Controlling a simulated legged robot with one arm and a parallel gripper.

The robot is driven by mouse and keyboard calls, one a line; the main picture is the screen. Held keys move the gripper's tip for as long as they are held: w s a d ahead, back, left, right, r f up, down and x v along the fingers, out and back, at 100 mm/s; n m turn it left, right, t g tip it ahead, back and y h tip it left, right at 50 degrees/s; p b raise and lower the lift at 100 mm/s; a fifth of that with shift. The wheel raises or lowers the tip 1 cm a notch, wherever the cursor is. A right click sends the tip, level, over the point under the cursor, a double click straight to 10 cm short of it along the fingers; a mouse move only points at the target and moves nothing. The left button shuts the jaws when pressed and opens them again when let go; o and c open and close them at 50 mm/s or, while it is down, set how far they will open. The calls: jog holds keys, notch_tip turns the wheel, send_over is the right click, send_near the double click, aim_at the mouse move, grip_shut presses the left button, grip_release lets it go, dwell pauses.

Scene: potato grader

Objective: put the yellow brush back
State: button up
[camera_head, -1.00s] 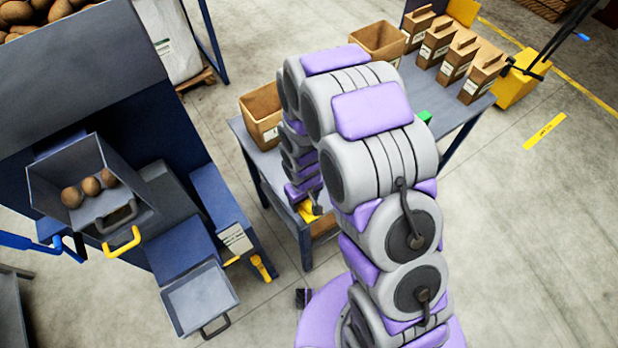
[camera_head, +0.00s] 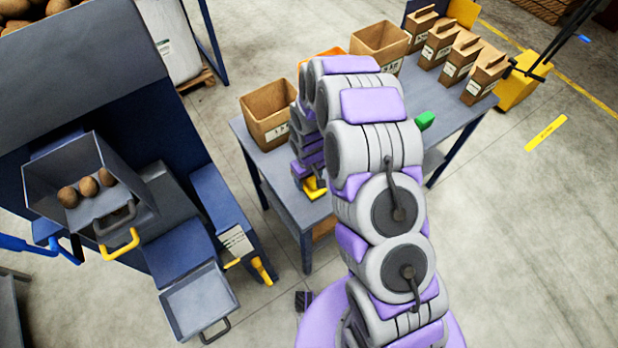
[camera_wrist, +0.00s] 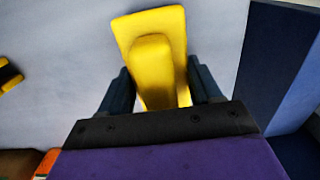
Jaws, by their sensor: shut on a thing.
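The yellow brush (camera_wrist: 156,62) is between the two dark fingers of my gripper (camera_wrist: 157,88) in the wrist view, its broad end pointing away from my wrist. My gripper is shut on it. A plain grey surface lies behind the brush; I cannot tell whether the brush touches it. In the head view a small yellow part of the brush (camera_head: 314,188) shows below my wrist, over the near left part of the blue-grey table (camera_head: 455,125). My arm hides most of the gripper there.
Open cardboard boxes (camera_head: 268,115) stand on the table, with several filled bags (camera_head: 452,60) at its far end. A green object (camera_head: 425,120) lies right of my arm. The grader (camera_head: 95,90), with a tray of potatoes (camera_head: 70,160), is left.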

jog(key=shift+a, duration=0.35)
jog(key=o, duration=0.7)
jog(key=shift+a, duration=0.2)
jog(key=o, duration=0.3)
jog(key=shift+d, duration=0.35)
jog(key=shift+d+r, duration=0.1)
jog(key=shift+d, duration=0.2)
jog(key=shift+a+r, duration=0.25)
jog(key=shift+r, duration=0.2)
notch_tip(320, 180, up, 11)
jog(key=shift+d+f+p, duration=0.1)
jog(key=shift+d+p, duration=0.05)
jog(key=shift+p, duration=0.7)
jog(key=shift+a+r, duration=0.25)
